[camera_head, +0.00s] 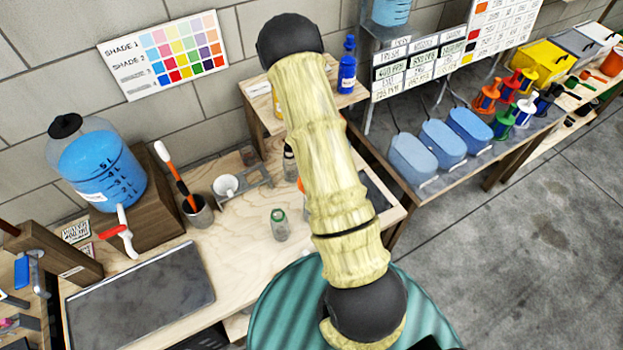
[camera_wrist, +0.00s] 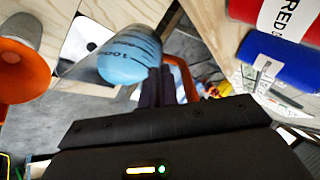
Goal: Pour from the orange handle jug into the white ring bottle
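In the wrist view, the jug (camera_wrist: 130,55) is clear with measure marks, holds blue liquid and has an orange handle (camera_wrist: 185,75). My gripper's dark fingers (camera_wrist: 167,86) are together at the handle, and the jug appears held. The jug looks tilted in this view. In the head view, my arm hides my gripper and most of the jug. A small bottle (camera_head: 288,160) with a pale band stands partly behind my arm; I cannot tell whether it is the white ring bottle. A clear bottle with a green ring (camera_head: 279,226) stands on the bench in front.
An orange funnel-like thing (camera_wrist: 20,75) is close at left in the wrist view. Red and blue containers (camera_wrist: 280,62) are at right.

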